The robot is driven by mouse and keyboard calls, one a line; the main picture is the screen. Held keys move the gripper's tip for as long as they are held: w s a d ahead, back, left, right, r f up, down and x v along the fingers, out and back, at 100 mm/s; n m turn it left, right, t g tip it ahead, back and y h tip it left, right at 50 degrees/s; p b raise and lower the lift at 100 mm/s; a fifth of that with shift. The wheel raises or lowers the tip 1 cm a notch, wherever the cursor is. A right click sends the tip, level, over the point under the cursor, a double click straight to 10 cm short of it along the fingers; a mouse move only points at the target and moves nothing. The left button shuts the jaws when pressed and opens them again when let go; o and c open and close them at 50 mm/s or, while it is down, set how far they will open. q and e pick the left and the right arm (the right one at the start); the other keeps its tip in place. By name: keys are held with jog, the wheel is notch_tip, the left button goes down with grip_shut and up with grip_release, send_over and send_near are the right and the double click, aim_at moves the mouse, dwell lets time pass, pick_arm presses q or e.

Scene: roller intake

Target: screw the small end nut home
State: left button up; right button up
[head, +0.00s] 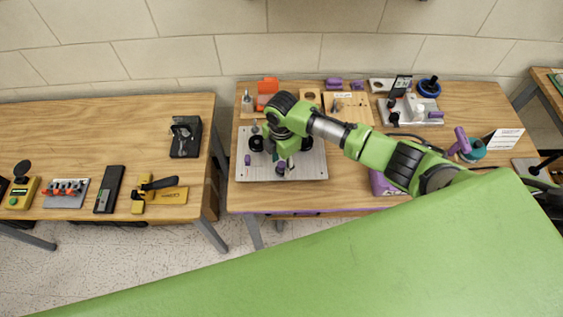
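My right arm comes in from the right, and its gripper (283,162) points down over the grey metal plate (310,170) on the right-hand table. Black round parts (257,143) show on the plate on both sides of the gripper. A small purple piece (247,160) is at the plate's left side, and a small dark and purple part (281,170) is just below the gripper. I cannot tell whether the gripper touches it or whether its fingers are open or shut. I cannot make out the small end nut; the gripper and wrist cover the plate's middle. My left gripper is not in view.
Behind the plate are an orange holder (267,88) and wooden boards (355,105). To the right are a grey fixture (432,118), a blue ring (429,88), a teal and purple tool (472,151) and a white sign (504,140). A second table (80,128) with several devices stands left, across a gap.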

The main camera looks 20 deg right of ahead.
jog(key=n, duration=0.4)
jog(key=shift+b, duration=0.3)
jog(key=n, duration=0.4)
jog(key=shift+n+b, duration=0.3)
jog(key=n+b, duration=0.1)
jog(key=n, duration=0.2)
jog(key=shift+f, duration=0.1)
jog(key=n+b, duration=0.1)
jog(key=n, duration=0.2)
jog(key=shift+n, duration=0.4)
grip_shut()
